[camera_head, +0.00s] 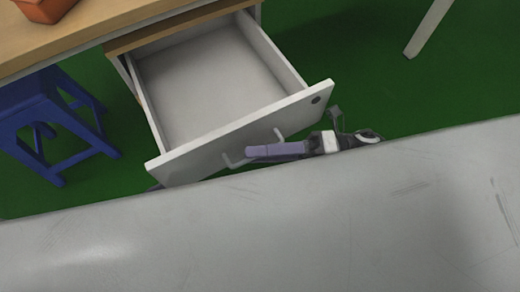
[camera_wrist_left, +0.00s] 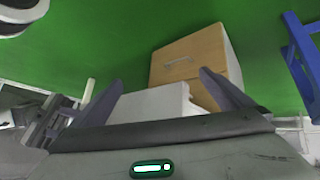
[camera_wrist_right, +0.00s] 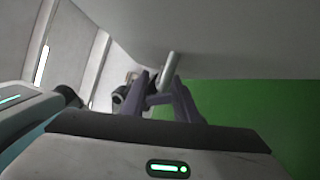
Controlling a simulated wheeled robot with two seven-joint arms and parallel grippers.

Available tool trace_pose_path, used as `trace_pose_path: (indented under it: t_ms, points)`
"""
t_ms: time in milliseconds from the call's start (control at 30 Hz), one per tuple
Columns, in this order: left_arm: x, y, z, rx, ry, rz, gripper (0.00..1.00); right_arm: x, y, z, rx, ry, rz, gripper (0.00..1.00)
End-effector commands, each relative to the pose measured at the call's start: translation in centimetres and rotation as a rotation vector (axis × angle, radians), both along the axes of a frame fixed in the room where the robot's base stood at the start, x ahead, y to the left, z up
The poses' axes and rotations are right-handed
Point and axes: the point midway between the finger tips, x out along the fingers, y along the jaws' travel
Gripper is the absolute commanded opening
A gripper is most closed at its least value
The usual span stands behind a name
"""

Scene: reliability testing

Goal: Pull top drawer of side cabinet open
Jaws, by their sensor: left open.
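The top drawer (camera_head: 215,75) of the side cabinet is pulled well out from under the wooden top in the head view. It is empty, with a white front panel (camera_head: 190,160) and a bar handle (camera_head: 230,161). My right gripper (camera_head: 270,151) lies along the front, its purple fingers over the handle, hiding its middle. In the right wrist view the fingers close around the pale handle bar (camera_wrist_right: 169,68). My left gripper (camera_wrist_left: 160,77) is open and empty in the left wrist view. Beyond its fingers are a white panel and a wooden cabinet front (camera_wrist_left: 188,57) with a handle.
A blue stool (camera_head: 50,125) stands left of the drawer. A terracotta pot (camera_head: 45,10) sits on the wooden tabletop (camera_head: 75,28). A pale leg (camera_head: 428,28) stands at upper right. Green floor right of the drawer is clear.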

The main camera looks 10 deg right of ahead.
Motion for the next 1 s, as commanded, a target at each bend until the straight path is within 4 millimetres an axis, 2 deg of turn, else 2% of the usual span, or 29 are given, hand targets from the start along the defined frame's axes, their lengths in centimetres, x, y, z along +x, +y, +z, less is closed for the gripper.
trace_pose_path:
  t_ms: [200,333,700,833,1000]
  points:
    - [0.0,-0.1,0.0,-0.003,0.001,0.002,1.0,0.0,0.0,0.0,0.002,0.001,0.001,0.27]
    - [0.0,-0.1,0.1,-0.004,0.001,0.002,1.0,-0.1,-0.9,0.0,0.001,0.001,0.0,0.27]
    - [0.3,-0.1,0.6,-0.006,-0.017,0.008,1.0,-0.9,-7.8,-0.6,-0.002,0.002,-0.001,0.27]
    - [0.4,0.0,0.6,-0.006,-0.018,0.009,1.0,-1.1,-9.4,-0.8,-0.002,0.002,0.0,0.27]
    - [0.3,0.0,0.5,-0.006,-0.015,0.009,1.0,-1.2,-10.2,-0.7,0.0,0.0,0.0,0.27]
